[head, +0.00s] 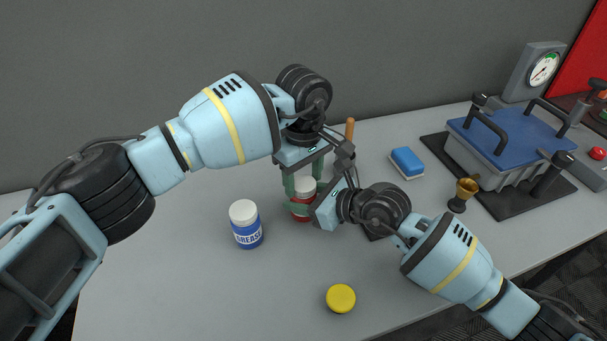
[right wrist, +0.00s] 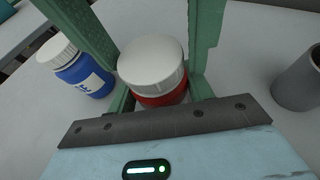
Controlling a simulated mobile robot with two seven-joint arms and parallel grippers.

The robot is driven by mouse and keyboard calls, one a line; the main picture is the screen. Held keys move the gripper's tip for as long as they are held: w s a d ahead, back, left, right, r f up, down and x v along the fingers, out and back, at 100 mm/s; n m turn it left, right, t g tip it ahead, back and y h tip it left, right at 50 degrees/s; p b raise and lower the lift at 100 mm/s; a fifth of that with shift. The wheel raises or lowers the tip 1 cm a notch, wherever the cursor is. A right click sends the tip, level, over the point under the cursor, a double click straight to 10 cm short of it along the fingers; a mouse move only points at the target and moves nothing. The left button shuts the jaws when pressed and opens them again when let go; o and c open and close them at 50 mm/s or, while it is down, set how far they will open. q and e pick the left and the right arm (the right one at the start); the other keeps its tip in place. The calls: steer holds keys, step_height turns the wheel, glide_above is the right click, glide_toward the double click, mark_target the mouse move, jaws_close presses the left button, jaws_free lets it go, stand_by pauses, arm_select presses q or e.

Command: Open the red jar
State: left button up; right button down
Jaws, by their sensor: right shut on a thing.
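The red jar (head: 301,214) stands upright on the table with its white lid (head: 304,186) on; the lid also shows in the right wrist view (right wrist: 152,60). My right gripper (head: 301,209) reaches in from the right and is shut on the red body of the jar (right wrist: 165,98), below the lid. My left gripper (head: 303,180) points down from above. Its green fingers are apart, one on each side of the white lid, and I see no clear grip on it. The fingers and the right gripper hide part of the jar.
A blue grease jar (head: 247,227) with a white lid stands close on the left. The table's front left is clear.

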arm_select(q)
steer(key=c, duration=0.7)
steer(key=n, duration=0.4)
steer(key=shift+c, duration=0.2)
steer(key=n, duration=0.3)
steer(key=shift+r+n, duration=0.1)
steer(key=shift+n, duration=0.2)
steer(key=n, duration=0.4)
steer(key=shift+n, duration=0.4)
steer(key=n, duration=0.4)
steer(key=o, duration=1.1)
steer(key=shift+c, duration=0.2)
steer(key=shift+s, duration=0.1)
